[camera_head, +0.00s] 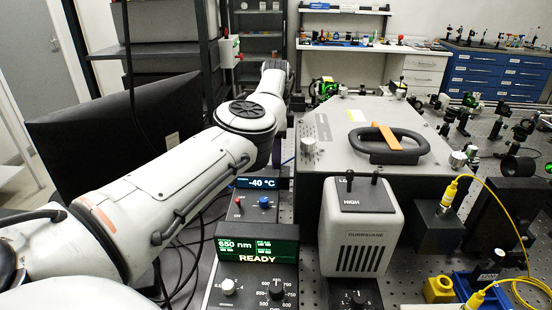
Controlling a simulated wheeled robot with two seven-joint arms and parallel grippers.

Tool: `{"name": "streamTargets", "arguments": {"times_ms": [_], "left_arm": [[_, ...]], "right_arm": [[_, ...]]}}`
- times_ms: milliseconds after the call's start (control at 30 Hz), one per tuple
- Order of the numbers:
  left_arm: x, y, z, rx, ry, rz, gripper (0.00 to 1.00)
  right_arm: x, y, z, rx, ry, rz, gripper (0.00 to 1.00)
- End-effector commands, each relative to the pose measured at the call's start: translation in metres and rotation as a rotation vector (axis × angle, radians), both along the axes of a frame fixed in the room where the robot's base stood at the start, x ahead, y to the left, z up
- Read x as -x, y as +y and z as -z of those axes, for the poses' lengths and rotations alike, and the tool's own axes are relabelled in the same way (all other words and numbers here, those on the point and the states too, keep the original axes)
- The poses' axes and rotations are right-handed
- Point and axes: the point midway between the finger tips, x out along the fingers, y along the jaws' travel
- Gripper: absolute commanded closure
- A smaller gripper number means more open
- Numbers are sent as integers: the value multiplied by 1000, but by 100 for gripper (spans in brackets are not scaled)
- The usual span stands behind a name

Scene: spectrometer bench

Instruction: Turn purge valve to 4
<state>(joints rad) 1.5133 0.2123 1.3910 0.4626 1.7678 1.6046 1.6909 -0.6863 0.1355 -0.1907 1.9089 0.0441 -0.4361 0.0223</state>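No part in view carries a readable purge valve label. A black dial (357,301) with small numbers sits at the bottom edge, below the white lamp-like housing, and is partly cut off. A silver ribbed knob (308,147) stands at the near left corner of the large grey box. My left arm comes in from the left and reaches over the bench to the back. My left gripper (296,102) is at its far end, beside the box's left side, small, dark and mostly hidden, so its fingers cannot be made out. My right gripper is not in view.
The grey box (345,115) has a black handle (389,146) on top. The white housing (361,226) has two small levers. A READY display (257,246) and a -40 °C controller (262,184) stand left of it. A black monitor (115,125) is behind my arm. Yellow fibre lies right.

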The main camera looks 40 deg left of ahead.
Motion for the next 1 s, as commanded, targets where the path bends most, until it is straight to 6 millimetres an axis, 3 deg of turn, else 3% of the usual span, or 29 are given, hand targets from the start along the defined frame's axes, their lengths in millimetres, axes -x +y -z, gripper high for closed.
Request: {"name": "streamTargets", "arguments": {"times_ms": [100, 300, 667, 1000], "left_arm": [[0, 0, 0, 0, 0, 0, 66], [0, 0, 0, 1, 1, 0, 100], [0, 0, 0, 1, 1, 39, 100], [0, 0, 0, 1, 1, 262, 100]], "right_arm": [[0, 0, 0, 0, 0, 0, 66], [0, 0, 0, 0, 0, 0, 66], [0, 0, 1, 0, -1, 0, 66], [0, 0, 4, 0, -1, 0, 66]]}}
